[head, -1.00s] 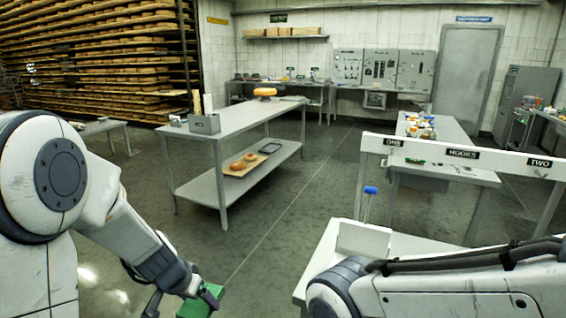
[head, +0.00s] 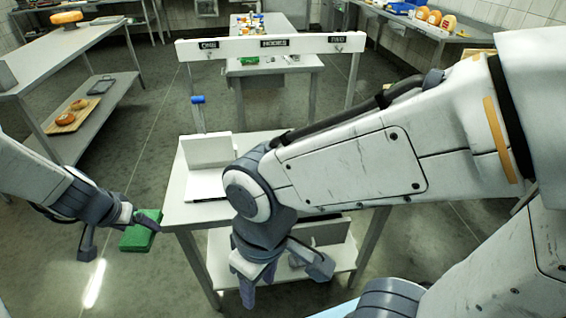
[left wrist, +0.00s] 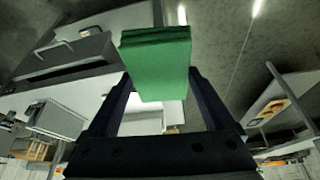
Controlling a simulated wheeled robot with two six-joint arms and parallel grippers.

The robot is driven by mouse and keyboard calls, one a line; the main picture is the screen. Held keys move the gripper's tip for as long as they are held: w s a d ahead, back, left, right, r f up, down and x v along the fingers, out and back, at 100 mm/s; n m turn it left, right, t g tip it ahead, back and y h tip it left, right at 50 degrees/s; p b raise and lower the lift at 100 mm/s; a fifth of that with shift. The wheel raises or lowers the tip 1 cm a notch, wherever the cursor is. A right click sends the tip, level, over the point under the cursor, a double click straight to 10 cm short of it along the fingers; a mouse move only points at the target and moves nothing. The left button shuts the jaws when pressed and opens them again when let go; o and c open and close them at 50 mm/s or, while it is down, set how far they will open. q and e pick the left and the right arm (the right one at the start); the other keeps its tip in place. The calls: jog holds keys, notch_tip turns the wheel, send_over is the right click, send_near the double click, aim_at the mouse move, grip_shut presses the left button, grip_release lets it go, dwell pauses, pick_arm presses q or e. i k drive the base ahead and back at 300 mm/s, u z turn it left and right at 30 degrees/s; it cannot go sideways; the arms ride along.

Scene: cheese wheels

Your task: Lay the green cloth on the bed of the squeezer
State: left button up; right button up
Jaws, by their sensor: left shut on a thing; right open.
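The green cloth (head: 140,232) is a folded, thick pad. My left gripper (head: 118,231) is shut on it and holds it in the air over the floor, left of the white table. In the left wrist view the cloth (left wrist: 155,62) sits between the two dark fingers. A white device (head: 207,150) with an upright plate and a flat bed (head: 206,186) stands on the table; it looks like the squeezer. A blue-topped rod (head: 198,112) rises behind it. My right gripper (head: 280,278) is open and empty, low in front of the table; my right arm hides part of the tabletop.
The white table (head: 178,213) has a lower shelf (head: 222,272) with items partly hidden by my right gripper. A rail with hook labels (head: 272,45) stands behind it. A grey bench (head: 40,80) with cheeses is at the left. Floor between bench and table is clear.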

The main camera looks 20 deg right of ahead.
aim_at(215, 185)
jog(key=z, duration=2.35)
jog(key=i, duration=1.85)
jog(key=u, duration=2.75)
